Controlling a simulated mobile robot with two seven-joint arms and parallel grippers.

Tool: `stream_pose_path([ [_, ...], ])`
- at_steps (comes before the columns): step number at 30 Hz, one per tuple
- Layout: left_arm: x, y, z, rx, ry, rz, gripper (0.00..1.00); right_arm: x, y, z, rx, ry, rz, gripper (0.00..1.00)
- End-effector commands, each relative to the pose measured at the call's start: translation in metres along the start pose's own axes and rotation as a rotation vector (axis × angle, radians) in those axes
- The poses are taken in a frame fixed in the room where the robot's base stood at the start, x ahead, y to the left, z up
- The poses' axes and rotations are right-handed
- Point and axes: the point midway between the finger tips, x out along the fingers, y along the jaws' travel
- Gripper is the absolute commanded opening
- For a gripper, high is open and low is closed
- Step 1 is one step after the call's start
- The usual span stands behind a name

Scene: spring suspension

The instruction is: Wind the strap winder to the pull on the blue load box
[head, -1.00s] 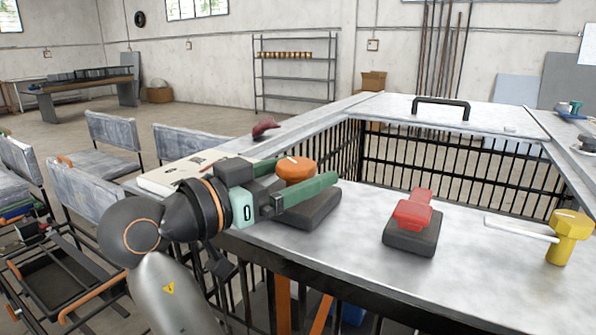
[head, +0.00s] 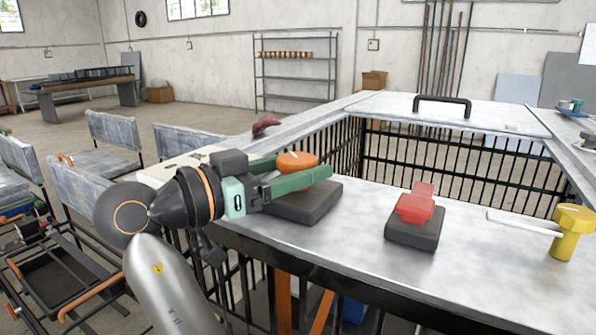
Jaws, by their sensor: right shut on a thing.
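The strap winder has an orange knob (head: 297,160) with a pale mark on top, on a dark grey base (head: 308,205) on the metal bench top. My right gripper (head: 304,169) reaches in from the lower left, its green fingers on either side of the knob and shut on it. The near finger hides the knob's lower part. Orange straps (head: 284,300) show below the bench edge. A small part of the blue load box (head: 353,311) shows low behind the bars; the rest is hidden. My left gripper is out of view.
A red switch-like part (head: 416,204) on a dark block and a yellow post (head: 572,235) with a pale handle stand to the right on the bench. A dark red object (head: 266,124) lies on the far left ledge. Black bars enclose the opening behind.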

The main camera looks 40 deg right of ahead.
Motion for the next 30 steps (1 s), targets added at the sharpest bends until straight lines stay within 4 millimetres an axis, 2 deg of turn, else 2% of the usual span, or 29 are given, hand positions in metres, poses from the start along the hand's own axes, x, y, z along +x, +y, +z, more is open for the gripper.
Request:
stream_pose_path([
  [5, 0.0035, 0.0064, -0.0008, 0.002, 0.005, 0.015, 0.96, 0.0000, 0.0001, 0.0005, 0.001, 0.000, 0.075, 0.10],
  [14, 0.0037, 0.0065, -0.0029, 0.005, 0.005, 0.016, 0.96, 0.0001, 0.0004, -0.0002, 0.002, 0.000, 0.081, 0.10],
  [15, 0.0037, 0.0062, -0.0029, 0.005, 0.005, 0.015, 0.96, 0.0001, 0.0004, -0.0002, 0.002, 0.000, 0.081, 0.69],
  [22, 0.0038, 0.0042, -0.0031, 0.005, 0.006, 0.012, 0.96, 0.0000, 0.0002, -0.0001, 0.001, 0.000, 0.080, 0.95],
  [30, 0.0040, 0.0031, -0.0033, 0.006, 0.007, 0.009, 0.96, 0.0000, 0.0001, 0.0000, 0.001, 0.000, 0.080, 0.96],
])
